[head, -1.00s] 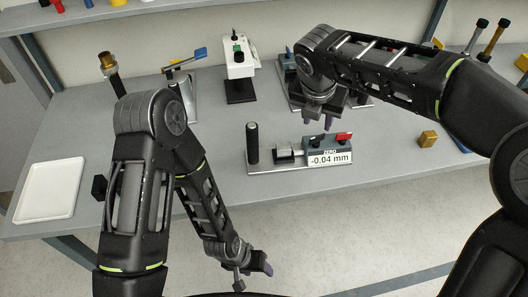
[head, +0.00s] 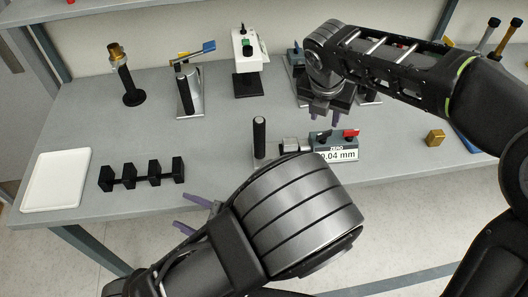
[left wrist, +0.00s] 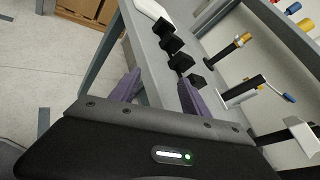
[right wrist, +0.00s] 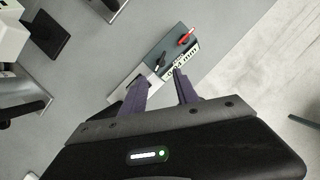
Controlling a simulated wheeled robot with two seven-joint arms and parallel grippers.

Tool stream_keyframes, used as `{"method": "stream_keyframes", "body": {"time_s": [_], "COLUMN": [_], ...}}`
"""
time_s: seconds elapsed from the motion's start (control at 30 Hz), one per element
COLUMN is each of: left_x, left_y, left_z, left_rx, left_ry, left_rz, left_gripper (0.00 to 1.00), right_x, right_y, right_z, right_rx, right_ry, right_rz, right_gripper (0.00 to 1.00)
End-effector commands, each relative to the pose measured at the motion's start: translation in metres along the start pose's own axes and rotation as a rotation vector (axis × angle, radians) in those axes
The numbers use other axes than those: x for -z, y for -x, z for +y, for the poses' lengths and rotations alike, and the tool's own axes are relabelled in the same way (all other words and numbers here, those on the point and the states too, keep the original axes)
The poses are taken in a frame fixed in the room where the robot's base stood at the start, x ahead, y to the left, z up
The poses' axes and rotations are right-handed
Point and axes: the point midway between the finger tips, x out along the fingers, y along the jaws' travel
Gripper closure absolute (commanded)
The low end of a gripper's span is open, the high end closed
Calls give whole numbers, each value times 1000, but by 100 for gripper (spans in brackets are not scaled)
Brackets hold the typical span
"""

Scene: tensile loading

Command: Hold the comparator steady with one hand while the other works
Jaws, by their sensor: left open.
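The comparator (head: 335,151) lies near the front edge of the bench, with a dark body, a red and a dark lever and an mm readout, partly hidden by my left arm. A black upright post (head: 259,137) stands at its left end. In the right wrist view, the comparator (right wrist: 166,50) lies beyond the fingertips. My right gripper (head: 326,112) is open and empty, just above and behind the comparator, apparently not touching it. My left gripper (head: 188,212) is open and empty in front of the bench edge, left of the comparator; its spread fingers show in the left wrist view (left wrist: 158,92).
A black notched rack (head: 142,175) and a white tray (head: 55,180) lie at the left. A brass-topped post (head: 130,85), a blue-levered stand (head: 189,92) and a white device (head: 246,50) stand behind. A brass cube (head: 435,138) sits at the right.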

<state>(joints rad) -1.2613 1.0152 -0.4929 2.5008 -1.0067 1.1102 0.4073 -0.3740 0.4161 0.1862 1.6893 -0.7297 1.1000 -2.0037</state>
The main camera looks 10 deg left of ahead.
Motion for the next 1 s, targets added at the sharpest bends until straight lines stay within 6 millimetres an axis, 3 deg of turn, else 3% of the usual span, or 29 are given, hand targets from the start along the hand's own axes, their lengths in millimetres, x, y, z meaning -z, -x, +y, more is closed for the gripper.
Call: {"method": "stream_keyframes", "body": {"time_s": [0.03,0.1,0.2,0.3,0.4,0.6,1.0], "left_x": [9,20,35,50,68,88,90], "left_y": [6,18,42,67,82,93,91], "left_z": [-32,-74,-124,-161,-184,-199,-201], "left_rx": [123,284,492,656,761,838,836], "left_ry": [-92,-230,-400,-518,-569,-585,-583], "left_rz": [2,-6,-45,-88,-90,-62,-58], "left_gripper": [46,46,46,46,46,46,46], "right_x": [0,0,0,0,0,0,0], "right_y": [0,0,0,0,0,0,0], "right_z": [0,0,0,0,0,0,0], "right_rx": [0,0,0,0,0,0,0], "right_ry": [0,0,0,0,0,0,0], "right_rz": [0,0,0,0,0,0,0], "right_gripper": [64,64,64,64,64,64,64]}}
